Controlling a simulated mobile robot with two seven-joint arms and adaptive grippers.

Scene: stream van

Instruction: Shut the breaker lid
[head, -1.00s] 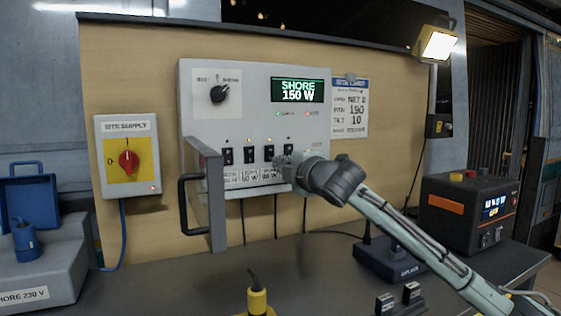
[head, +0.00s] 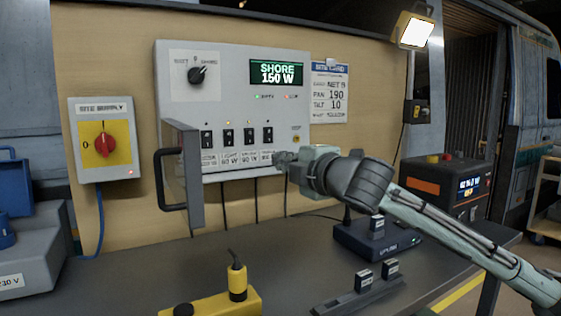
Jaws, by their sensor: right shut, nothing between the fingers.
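The breaker lid (head: 186,170) is a grey plate with a black bar handle (head: 166,180) on its outer face. It stands open, sticking out from the left of the breaker row on the grey panel (head: 180,115). The several black breakers (head: 228,137) are uncovered, with labels below them. My right gripper (head: 281,158) is shut and empty. It is in front of the panel's lower right part, beside the last label, well to the right of the lid and apart from it. My left gripper is not in view.
A site supply box (head: 104,140) with a red knob is left of the lid. A yellow box with a plug (head: 237,280), a switch block (head: 360,290) and a radio unit (head: 375,240) stand on the dark counter (head: 290,255). The counter below the lid is mostly clear.

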